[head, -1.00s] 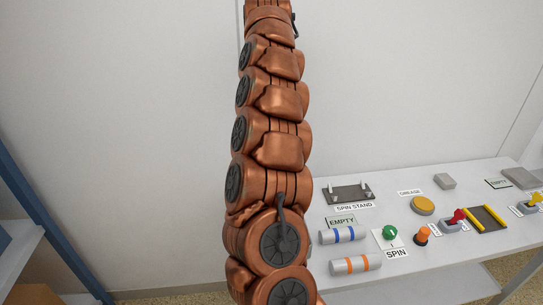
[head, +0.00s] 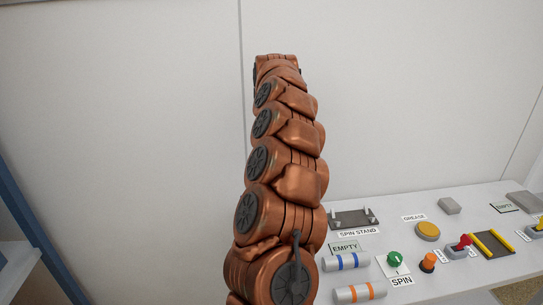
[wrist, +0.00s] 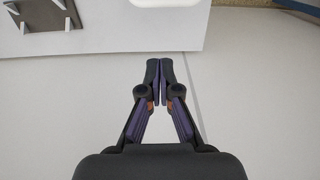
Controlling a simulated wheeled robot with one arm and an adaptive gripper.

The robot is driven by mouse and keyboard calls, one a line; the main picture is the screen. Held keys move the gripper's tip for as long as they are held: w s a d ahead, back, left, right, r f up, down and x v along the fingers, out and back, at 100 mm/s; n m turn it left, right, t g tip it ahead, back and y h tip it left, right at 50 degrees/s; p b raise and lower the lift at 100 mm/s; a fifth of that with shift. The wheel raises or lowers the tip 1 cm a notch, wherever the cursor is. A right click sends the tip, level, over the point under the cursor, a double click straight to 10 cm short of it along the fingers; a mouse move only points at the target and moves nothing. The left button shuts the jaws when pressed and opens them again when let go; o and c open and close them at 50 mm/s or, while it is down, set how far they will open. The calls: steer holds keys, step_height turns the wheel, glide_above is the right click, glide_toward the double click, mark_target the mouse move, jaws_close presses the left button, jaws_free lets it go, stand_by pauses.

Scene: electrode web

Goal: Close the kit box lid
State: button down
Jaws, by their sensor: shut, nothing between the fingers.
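My gripper (wrist: 166,82) shows in the wrist view with its two dark fingertips together and nothing between them. It points at a plain pale surface, with the edge of a white board or table just beyond the tips. In the head view my copper arm stands up in front of the wall, and the gripper itself cannot be made out there. I cannot identify a kit box or a lid in either view.
A white bench (head: 448,222) stands at the right. It holds a spin stand (head: 354,218), blue-banded (head: 346,262) and orange-banded (head: 360,293) cylinders, a green knob (head: 394,258), an orange button (head: 428,262), a yellow disc (head: 428,231) and a red-handled switch (head: 460,245).

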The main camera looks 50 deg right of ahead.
steer(key=shift+s+a+f+p, duration=0.4)
steer(key=shift+s+a+f, duration=0.2)
steer(key=shift+s+f, duration=0.25)
steer(key=shift+s+a+f+p, duration=0.35)
steer(key=shift+s+a+f, duration=0.3)
steer(key=shift+f, duration=0.2)
steer(key=shift+s+f+b, duration=0.1)
steer(key=shift+s+b, duration=0.05)
steer(key=shift+b, duration=0.35)
